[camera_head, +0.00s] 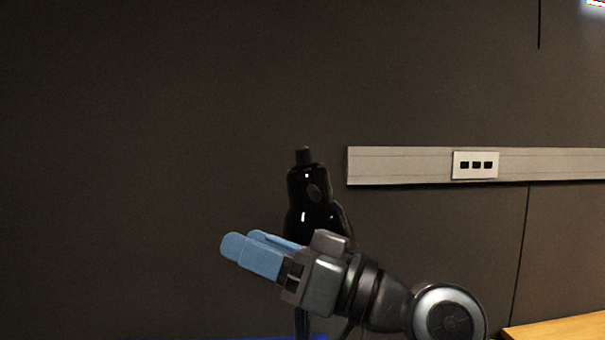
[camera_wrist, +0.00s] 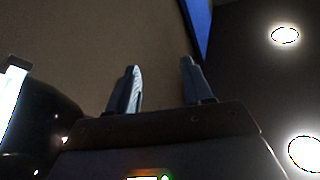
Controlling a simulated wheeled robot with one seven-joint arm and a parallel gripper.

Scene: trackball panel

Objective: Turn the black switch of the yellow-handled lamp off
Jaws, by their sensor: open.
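My gripper (camera_head: 244,242) has two light blue fingers and points left in the head view, in front of a dark wall. In the wrist view its fingers (camera_wrist: 160,68) stand apart with nothing between them. I see no yellow-handled lamp and no black switch in either view. A glossy black shape (camera_head: 311,200) stands upright behind my gripper in the head view. I cannot tell whether it is a thing of the place or part of me; its lower part is hidden.
A pale rail (camera_head: 400,166) with a white socket plate (camera_head: 476,165) runs along the dark wall to the right. A wooden surface (camera_head: 560,328) shows at the lower right. The space left of my gripper looks clear. Bright round lights (camera_wrist: 285,35) show in the wrist view.

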